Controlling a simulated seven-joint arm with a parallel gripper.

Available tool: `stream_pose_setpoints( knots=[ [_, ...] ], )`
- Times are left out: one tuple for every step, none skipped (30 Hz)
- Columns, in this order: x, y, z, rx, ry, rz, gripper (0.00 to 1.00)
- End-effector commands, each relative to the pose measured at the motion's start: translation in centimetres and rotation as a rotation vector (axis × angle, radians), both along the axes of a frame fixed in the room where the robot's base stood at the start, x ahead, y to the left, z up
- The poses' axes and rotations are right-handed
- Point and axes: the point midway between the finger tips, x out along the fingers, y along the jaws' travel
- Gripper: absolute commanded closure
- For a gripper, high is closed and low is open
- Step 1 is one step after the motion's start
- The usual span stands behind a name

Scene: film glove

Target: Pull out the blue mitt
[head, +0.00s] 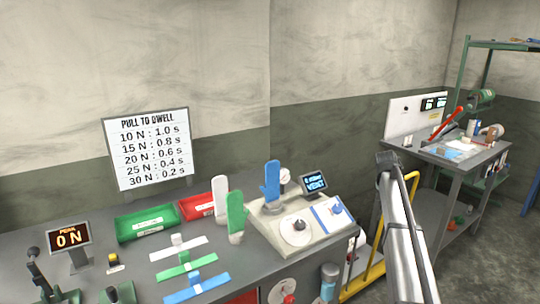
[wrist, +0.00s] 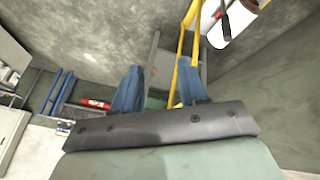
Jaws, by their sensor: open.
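The blue mitt (head: 272,182) stands upright on the light-coloured machine (head: 275,228) on the bench. A green mitt (head: 237,214) and a white mitt (head: 220,198) stand to its left. My gripper (head: 388,160) is up in the air to the right of the machine, well apart from the blue mitt. In the wrist view, my gripper (wrist: 158,77) shows two blue fingers spread apart with nothing between them. No mitt shows in the wrist view.
A sign (head: 147,148) lists pull forces and dwell times. A display (head: 69,237) reads 0 N. Green (head: 146,223) and red (head: 196,206) trays stand at the bench's back. Blue, green and white cross-shaped pieces lie in front. A yellow rail (head: 376,268) stands right of the bench.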

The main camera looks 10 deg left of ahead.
Motion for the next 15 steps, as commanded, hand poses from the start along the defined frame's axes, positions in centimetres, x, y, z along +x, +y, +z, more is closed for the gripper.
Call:
stream_pose_setpoints(
  knots=[
    [1.2,-0.2,2.8,-0.006,-0.025,-0.008,0.57],
    [1.5,-0.3,4.2,-0.009,-0.038,-0.014,0.57],
    [1.9,-0.4,5.9,-0.011,-0.054,-0.019,0.57],
    [2.2,-0.5,7.2,-0.014,-0.066,-0.023,0.57],
    [2.4,-0.5,8.3,-0.016,-0.076,-0.027,0.57],
    [2.7,-0.6,9.8,-0.019,-0.090,-0.032,0.57],
    [2.9,-0.7,10.9,-0.021,-0.100,-0.036,0.57],
    [3.1,-0.8,11.9,-0.023,-0.109,-0.039,0.57],
    [3.3,-0.9,13.3,-0.026,-0.122,-0.044,0.57],
    [3.4,-0.9,14.3,-0.027,-0.131,-0.048,0.57],
    [3.5,-0.9,15.3,-0.028,-0.139,-0.052,0.57],
    [3.7,-0.6,16.5,-0.024,-0.150,-0.058,0.57],
    [3.8,-0.2,17.5,-0.019,-0.157,-0.064,0.57],
    [3.8,0.5,18.3,-0.010,-0.162,-0.071,0.57],
    [3.8,2.1,18.8,0.012,-0.163,-0.083,0.57]
  ],
)
